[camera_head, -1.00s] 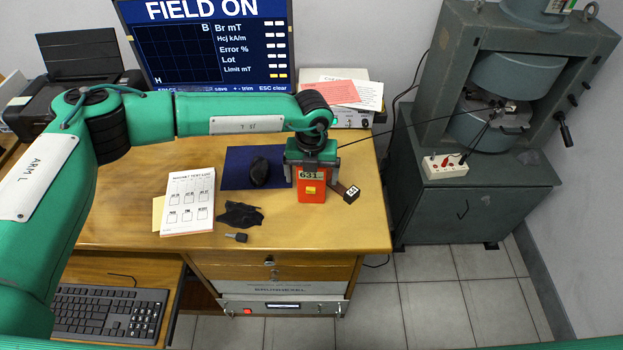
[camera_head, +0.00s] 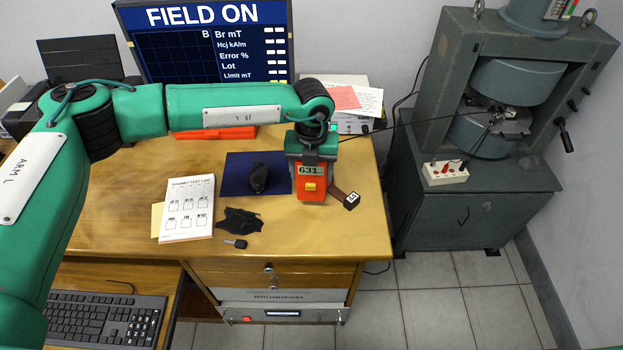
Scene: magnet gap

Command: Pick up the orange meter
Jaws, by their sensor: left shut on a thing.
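The orange meter (camera_head: 312,190), a small upright box with a display reading 631 and a yellow button, is at the right part of the wooden desk. My left gripper (camera_head: 311,160) comes down on it from above and is shut on its upper part. The gripper hides the top of the meter. I cannot tell clearly whether its base touches the desk. My right gripper is not in view.
A small dark block (camera_head: 351,201) lies close right of the meter. A blue mat (camera_head: 236,178) with a dark object (camera_head: 258,178), a black cloth (camera_head: 240,220), a key (camera_head: 236,244) and a printed pad (camera_head: 187,207) lie to the left. A grey press (camera_head: 520,90) stands right.

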